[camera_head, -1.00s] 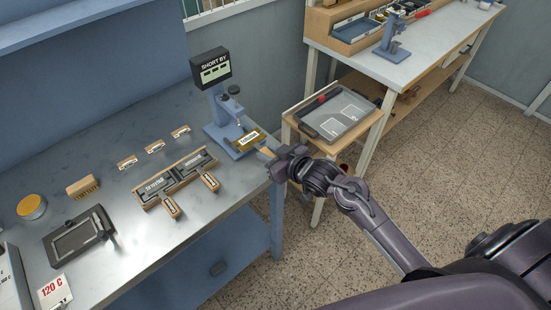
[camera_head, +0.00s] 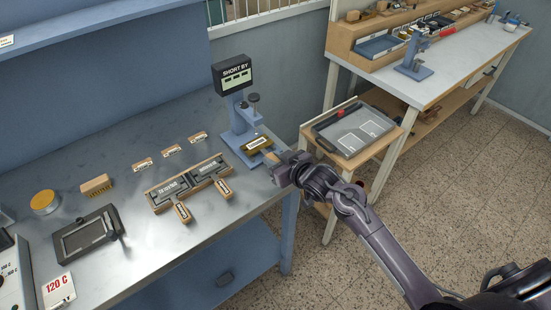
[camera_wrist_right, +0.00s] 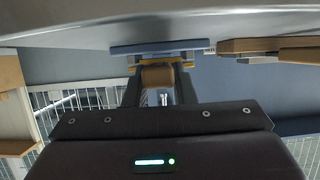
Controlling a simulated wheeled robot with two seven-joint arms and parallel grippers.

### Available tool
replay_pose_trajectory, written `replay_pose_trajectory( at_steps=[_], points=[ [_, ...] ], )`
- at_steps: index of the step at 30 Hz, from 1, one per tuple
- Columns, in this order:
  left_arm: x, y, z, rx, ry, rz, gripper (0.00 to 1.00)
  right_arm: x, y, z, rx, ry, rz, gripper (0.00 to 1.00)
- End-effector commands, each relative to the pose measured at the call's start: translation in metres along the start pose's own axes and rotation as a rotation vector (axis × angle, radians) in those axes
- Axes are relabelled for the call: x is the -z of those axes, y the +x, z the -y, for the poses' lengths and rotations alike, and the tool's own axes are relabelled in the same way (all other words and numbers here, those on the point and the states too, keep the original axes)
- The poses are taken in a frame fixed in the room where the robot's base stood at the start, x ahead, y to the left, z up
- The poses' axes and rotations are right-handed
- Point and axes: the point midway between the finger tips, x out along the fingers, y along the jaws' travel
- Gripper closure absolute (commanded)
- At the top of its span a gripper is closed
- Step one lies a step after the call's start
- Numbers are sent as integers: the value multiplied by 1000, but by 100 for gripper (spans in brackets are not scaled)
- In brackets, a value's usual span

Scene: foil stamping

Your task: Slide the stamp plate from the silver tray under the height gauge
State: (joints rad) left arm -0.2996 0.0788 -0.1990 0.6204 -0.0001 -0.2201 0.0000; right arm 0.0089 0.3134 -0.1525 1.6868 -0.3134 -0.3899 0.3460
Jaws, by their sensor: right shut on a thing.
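The stamp plate is a brass-coloured plate (camera_head: 256,145) with a white label, at the foot of the blue height gauge (camera_head: 238,117). My right gripper (camera_head: 274,160) is shut on its wooden handle, at the bench's right edge. The wrist view, seen upside down, shows the handle (camera_wrist_right: 157,77) between the fingers and the yellow plate edge close to the blue gauge foot (camera_wrist_right: 165,46). I cannot tell whether plate and foot touch. The gauge display (camera_head: 234,76) reads "SHORT BY" with dashes. The grey-silver tray (camera_head: 327,137) stands on a side stand. My left gripper is not in view.
A wooden rack (camera_head: 150,196) with dark labelled plates lies left of the gauge, two wooden handles toward me.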

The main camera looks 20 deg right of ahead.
Motion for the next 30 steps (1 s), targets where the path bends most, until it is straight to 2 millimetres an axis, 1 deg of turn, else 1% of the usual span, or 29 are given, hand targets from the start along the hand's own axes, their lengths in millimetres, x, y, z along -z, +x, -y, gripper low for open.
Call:
replay_pose_trajectory(
  at_steps=[10,11,15,16,25,28,30],
  points=[
    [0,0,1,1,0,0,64,1,0,0,0,0,-5,100],
    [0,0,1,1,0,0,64,1,0,0,0,0,-5,73],
    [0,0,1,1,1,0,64,0,0,0,0,0,-3,54],
    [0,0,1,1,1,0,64,0,0,0,0,0,-3,51],
    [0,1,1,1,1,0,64,-3,-1,0,0,1,3,51],
    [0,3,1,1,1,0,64,-4,-10,0,0,1,2,51],
    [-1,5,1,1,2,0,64,-4,-20,0,-1,-1,2,51]
  ],
)
